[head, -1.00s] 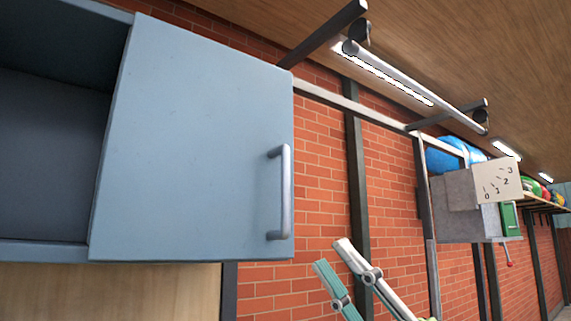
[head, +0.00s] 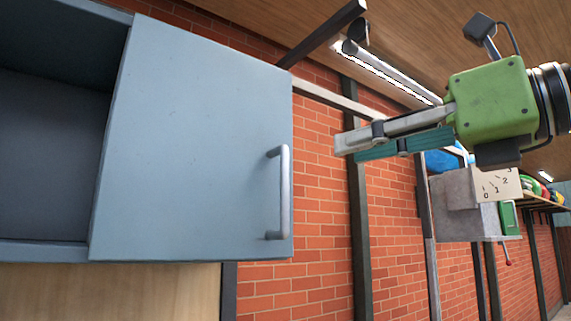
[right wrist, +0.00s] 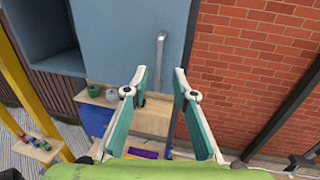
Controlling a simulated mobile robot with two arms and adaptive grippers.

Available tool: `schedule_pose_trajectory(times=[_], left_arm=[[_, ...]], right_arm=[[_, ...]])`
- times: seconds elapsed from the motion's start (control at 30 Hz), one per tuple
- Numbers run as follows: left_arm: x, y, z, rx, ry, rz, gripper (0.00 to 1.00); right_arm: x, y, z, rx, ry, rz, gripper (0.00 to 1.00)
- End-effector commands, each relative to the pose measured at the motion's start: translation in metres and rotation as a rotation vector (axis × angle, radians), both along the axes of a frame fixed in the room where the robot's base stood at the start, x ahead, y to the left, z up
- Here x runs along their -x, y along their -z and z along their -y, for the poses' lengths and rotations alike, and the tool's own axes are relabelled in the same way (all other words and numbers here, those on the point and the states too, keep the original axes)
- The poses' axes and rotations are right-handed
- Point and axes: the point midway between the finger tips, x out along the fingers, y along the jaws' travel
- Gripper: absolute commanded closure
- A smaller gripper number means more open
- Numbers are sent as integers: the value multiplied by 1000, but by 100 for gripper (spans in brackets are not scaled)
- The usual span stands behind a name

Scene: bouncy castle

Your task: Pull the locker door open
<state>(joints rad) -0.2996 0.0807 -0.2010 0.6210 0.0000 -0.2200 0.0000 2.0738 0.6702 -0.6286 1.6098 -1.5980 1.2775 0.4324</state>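The locker door (head: 200,140) is a flat blue-grey panel in the head view, with a dark open compartment of the locker (head: 50,150) to its left. A grey vertical bar handle (head: 285,192) is fixed near the door's right edge. My right gripper (head: 346,149) is to the right of the handle, a little higher in the picture and apart from it. In the right wrist view its two fingers (right wrist: 160,76) are spread and empty, with the handle (right wrist: 160,50) beyond the gap between the tips. My left gripper is out of view.
A red brick wall (head: 320,180) with dark posts is to the right of the door. A grey box with a numbered dial plate (head: 490,187) is farther right. In the right wrist view, a wooden surface with small pots (right wrist: 93,91) is below the door and yellow posts (right wrist: 25,80) stand at left.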

Motion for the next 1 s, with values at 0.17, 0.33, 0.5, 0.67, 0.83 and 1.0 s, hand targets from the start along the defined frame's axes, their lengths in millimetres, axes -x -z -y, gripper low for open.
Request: schedule_pose_trajectory(times=[0.17,0.33,0.5,0.67,0.83,1.0], left_arm=[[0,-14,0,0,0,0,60],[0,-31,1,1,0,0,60],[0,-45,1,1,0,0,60],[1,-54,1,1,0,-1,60],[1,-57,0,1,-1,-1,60],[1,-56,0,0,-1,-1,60]], right_arm=[[-19,-2,-23,4,-4,-4,75],[-45,-3,-50,4,-5,-3,75],[-67,-3,-75,2,-6,-3,75],[-82,-2,-90,1,-5,-4,75],[-89,0,-98,0,-4,-1,75],[-90,1,-99,0,-4,-1,75]])
